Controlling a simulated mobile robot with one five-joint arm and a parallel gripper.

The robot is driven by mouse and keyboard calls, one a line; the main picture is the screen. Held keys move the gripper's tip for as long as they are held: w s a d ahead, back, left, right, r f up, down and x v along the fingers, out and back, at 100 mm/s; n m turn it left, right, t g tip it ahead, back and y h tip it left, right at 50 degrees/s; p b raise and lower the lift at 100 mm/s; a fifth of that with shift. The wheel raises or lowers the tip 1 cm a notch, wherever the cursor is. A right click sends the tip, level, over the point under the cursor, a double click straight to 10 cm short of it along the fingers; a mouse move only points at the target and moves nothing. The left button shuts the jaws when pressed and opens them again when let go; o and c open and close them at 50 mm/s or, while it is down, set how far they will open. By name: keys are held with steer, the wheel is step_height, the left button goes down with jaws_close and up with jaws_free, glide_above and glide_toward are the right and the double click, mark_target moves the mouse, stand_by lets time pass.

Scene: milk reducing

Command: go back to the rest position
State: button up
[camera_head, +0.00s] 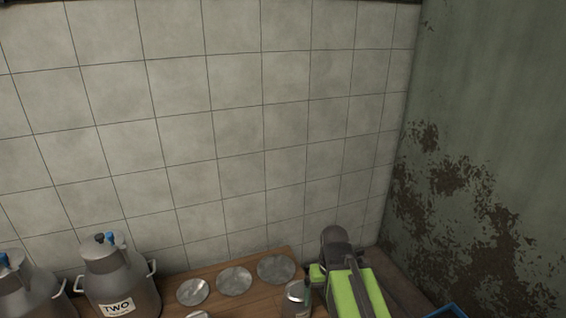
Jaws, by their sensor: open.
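My green and dark grey arm shows at the bottom right of the view, above the wooden bench (262,302). I cannot make out the two fingers of my gripper. A small silver can (298,292) with a pale label, partly cut by the frame edge, stands just left of the arm. I cannot tell whether the arm touches it.
A large metal milk can labelled TWO (120,282) stands at the lower left. Another can (28,296) is beside it. Several round metal discs (234,281) lie on the bench. A tiled wall (230,130) is behind, a peeling green wall (490,130) at right.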

step_height(320, 180, up, 30)
steer(key=p, duration=2.6)
steer(key=shift+f, duration=0.15)
steer(key=shift+s+a, duration=0.1)
